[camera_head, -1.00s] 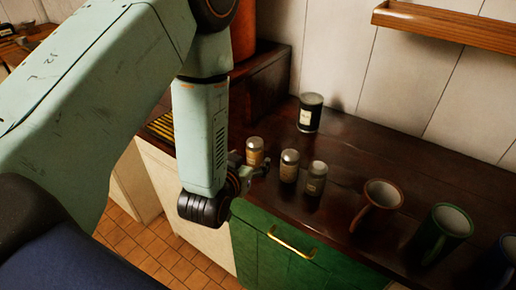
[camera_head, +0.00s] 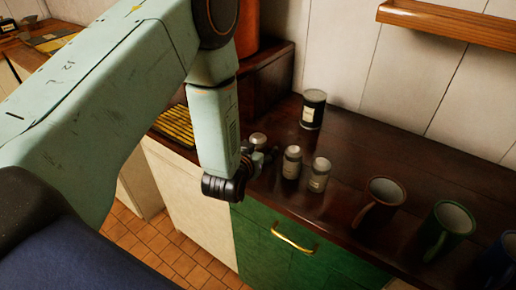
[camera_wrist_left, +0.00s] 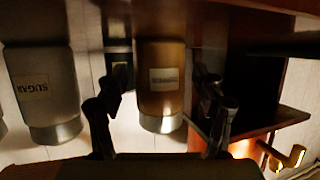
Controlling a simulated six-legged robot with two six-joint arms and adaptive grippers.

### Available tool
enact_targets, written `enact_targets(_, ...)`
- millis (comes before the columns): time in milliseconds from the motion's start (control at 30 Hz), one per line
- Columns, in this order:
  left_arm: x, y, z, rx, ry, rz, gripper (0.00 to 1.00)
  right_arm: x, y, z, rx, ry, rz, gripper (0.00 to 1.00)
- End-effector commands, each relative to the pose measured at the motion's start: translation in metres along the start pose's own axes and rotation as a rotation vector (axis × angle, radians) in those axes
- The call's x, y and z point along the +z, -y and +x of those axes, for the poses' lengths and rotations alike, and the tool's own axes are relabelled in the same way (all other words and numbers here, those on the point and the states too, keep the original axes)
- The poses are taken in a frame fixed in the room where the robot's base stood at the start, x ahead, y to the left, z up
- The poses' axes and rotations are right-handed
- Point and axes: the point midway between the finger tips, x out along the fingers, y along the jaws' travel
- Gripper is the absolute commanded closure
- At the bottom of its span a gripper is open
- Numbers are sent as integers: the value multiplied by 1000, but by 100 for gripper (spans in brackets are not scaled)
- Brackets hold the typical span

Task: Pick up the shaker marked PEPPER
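Three small shakers with metal caps stand on the dark counter in the head view: a left one (camera_head: 258,139), a middle one (camera_head: 291,162) and a right one (camera_head: 319,175). My left gripper (camera_head: 262,157) is at the left shaker and hides its lower body. In the left wrist view, which is upside down, the open fingers (camera_wrist_left: 158,118) lie either side of a brown shaker (camera_wrist_left: 161,100), with gaps between. Its label is too blurred to read. A grey shaker (camera_wrist_left: 42,95) beside it reads SUGAR. I cannot tell which shaker is marked PEPPER. My right gripper is not in view.
A dark jar (camera_head: 313,110) stands behind the shakers. A brown mug (camera_head: 380,204), a green mug (camera_head: 447,231) and a blue mug (camera_head: 503,256) stand to the right. A wooden shelf (camera_head: 445,22) hangs on the wall. Green drawers (camera_head: 262,250) are below the counter edge.

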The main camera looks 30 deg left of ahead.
Motion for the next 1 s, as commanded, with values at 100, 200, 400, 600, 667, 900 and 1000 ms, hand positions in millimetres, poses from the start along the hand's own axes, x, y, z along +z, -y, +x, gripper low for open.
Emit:
enact_targets(100, 0, 0, 0, 0, 0, 0, 44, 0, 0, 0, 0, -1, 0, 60)
enact_targets(200, 0, 0, 0, 0, 0, 0, 53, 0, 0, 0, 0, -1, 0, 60)
enact_targets(400, 0, 0, 0, 0, 0, 0, 70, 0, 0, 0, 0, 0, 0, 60)
enact_targets(600, 0, 0, 0, 0, 0, 0, 87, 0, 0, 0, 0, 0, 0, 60)
enact_targets(667, 0, 0, 0, 0, 0, 0, 92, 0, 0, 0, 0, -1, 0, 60)
enact_targets(900, 0, 0, 0, 0, 0, 0, 92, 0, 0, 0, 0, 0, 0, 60)
enact_targets(1000, -5, 0, -2, 0, -1, 0, 92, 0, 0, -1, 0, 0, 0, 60)
